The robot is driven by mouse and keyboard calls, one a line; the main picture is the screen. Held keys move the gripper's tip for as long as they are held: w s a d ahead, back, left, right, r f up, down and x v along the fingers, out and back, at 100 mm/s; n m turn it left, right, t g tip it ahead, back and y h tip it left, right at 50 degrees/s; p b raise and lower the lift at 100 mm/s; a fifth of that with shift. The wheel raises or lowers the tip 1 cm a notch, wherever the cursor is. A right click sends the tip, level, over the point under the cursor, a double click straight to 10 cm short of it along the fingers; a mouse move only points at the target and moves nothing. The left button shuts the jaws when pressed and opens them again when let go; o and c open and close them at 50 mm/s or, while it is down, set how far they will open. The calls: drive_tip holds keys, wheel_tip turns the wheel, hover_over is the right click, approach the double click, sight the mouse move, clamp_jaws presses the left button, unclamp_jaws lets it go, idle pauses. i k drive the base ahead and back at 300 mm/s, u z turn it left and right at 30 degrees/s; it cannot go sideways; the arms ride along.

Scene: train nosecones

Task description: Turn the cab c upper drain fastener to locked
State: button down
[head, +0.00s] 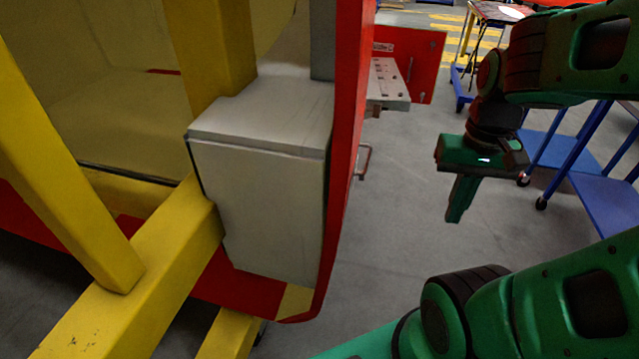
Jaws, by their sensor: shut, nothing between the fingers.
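My gripper (459,198) is green and points down over the open floor at the right of the head view. Its fingers are together, with nothing between them. It is apart from the cab structure. A red cab shell (345,150) with a grey box (262,205) inside its edge stands to the left of my gripper. I cannot make out any drain fastener, and no cab label is readable. Farther back, a red panel (425,62) carries a small label and a thin handle.
Yellow beams (150,265) fill the left side. A grey perforated bracket (388,82) juts out behind the red edge. A blue cart (600,190) stands at the right, and another small table (500,12) is farther back. Grey floor (400,240) between cab and cart is clear.

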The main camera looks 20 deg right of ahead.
sight(377, 110)
drive_tip(key=z, duration=0.15)
drive_tip(key=k, duration=2)
drive_tip(key=z, duration=0.6)
drive_tip(key=i, duration=1.65)
drive_tip(key=u, duration=0.5)
